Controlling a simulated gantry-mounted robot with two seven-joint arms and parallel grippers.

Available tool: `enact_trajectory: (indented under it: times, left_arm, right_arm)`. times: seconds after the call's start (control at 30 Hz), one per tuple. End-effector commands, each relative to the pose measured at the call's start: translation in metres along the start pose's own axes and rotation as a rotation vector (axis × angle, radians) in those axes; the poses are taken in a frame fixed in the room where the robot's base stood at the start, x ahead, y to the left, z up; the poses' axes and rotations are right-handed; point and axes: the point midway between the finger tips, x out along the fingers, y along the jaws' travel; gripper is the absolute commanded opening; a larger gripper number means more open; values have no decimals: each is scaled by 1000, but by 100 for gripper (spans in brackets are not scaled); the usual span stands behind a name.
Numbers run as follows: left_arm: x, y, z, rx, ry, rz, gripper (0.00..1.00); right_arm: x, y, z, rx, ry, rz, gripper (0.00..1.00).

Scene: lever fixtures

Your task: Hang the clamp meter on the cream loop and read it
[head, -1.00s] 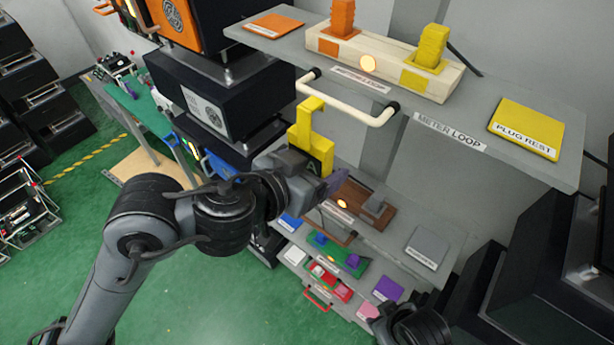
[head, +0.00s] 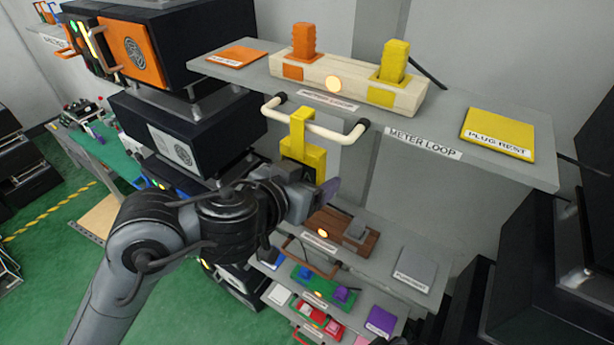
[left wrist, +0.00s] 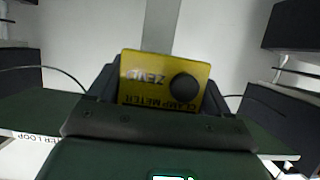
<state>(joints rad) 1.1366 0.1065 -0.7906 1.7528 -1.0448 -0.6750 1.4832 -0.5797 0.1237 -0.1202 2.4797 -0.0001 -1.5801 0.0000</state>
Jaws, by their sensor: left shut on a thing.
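The yellow clamp meter (head: 305,154) is upright in the head view, with its hooked top at the cream loop (head: 335,136). The hook overlaps the loop's front bar near its left end; I cannot tell whether it is over the bar or only in front of it. My left gripper (head: 316,186) is shut on the meter's lower body, below the loop. In the left wrist view the meter's yellow face (left wrist: 150,78) shows a dark round dial and upside-down lettering. Its reading is not legible. My right gripper is not in view.
The loop juts from the front edge of the grey upper shelf (head: 450,148), labelled METER LOOP. On it stand a cream block (head: 350,88) with orange and yellow plugs and a yellow PLUG REST pad (head: 497,134). A brown lever fixture (head: 342,232) sits on the lower shelf.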

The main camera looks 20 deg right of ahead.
Motion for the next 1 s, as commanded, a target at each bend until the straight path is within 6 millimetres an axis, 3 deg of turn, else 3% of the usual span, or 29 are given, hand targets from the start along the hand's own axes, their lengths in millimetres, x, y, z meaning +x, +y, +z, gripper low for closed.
enact_trajectory:
  times: [0.43, 0.47, 0.57, 0.83, 1.0]
  left_arm:
    - [1, 0, 2, 0, 1, 0, 41]
    - [1, 0, 2, 0, 1, 0, 82]
    - [1, 0, 2, 0, 1, 0, 97]
    - [0, 0, 3, 0, -1, 0, 100]
    - [-11, 0, 3, 2, 1, 0, 100]
  right_arm:
    - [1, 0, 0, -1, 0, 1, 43]
    - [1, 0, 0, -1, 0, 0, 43]
    - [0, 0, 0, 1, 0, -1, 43]
    - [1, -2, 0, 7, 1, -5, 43]
    - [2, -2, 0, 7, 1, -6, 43]
